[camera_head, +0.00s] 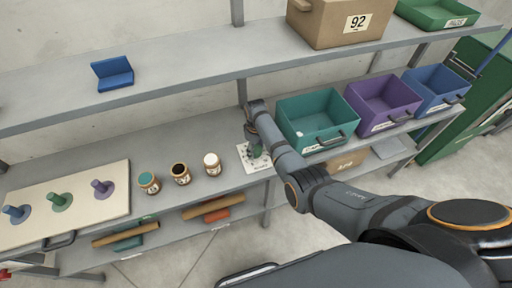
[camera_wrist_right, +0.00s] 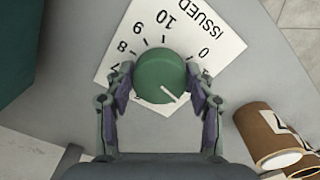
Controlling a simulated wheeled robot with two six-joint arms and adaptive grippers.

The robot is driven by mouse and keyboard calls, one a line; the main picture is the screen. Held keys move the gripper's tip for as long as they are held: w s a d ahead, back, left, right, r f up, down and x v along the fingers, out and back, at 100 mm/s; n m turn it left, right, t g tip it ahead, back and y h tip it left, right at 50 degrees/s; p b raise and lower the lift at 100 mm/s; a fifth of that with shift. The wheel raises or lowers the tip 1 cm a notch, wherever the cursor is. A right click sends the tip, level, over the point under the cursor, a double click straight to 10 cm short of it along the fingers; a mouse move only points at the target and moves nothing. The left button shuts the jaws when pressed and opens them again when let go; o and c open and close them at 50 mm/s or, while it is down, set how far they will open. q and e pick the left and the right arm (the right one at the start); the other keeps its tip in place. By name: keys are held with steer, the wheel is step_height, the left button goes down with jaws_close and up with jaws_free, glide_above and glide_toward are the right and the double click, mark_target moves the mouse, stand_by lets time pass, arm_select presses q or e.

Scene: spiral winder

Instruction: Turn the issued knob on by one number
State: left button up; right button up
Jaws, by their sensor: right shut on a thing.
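The issued knob is a round green knob (camera_wrist_right: 160,76) with a white pointer line on a white dial card (camera_wrist_right: 223,40) marked "ISSUED". In the right wrist view, the pointer points down and right, toward the gripper side; the number there is hidden. The figures 10, 9, 8, 7 and 0 show around the far side. My right gripper (camera_wrist_right: 160,92) is shut on the knob, one finger on each side. In the head view, the right gripper (camera_head: 255,148) is over the card (camera_head: 247,160) on the shelf. My left gripper is not in view.
Three jars (camera_head: 181,173) stand left of the card. A board with three coloured pegs (camera_head: 100,207) lies farther left. Teal (camera_head: 308,105), purple (camera_head: 388,93) and blue bins stand to the right.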

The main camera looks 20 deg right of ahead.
mark_target(255, 150)
steer(key=m+p, duration=0.1)
steer(key=m, duration=0.3)
steer(key=shift+a+r+p, duration=0.1)
steer(key=shift+p, duration=0.3)
steer(key=shift+a+m+p, duration=0.1)
steer(key=shift+m+p, duration=0.45)
steer(key=shift+m, duration=2.25)
steer(key=o, duration=1.2)
steer(key=shift+c, duration=0.2)
step_height(255, 150, up, 7)
steer(key=shift+r, duration=0.2)
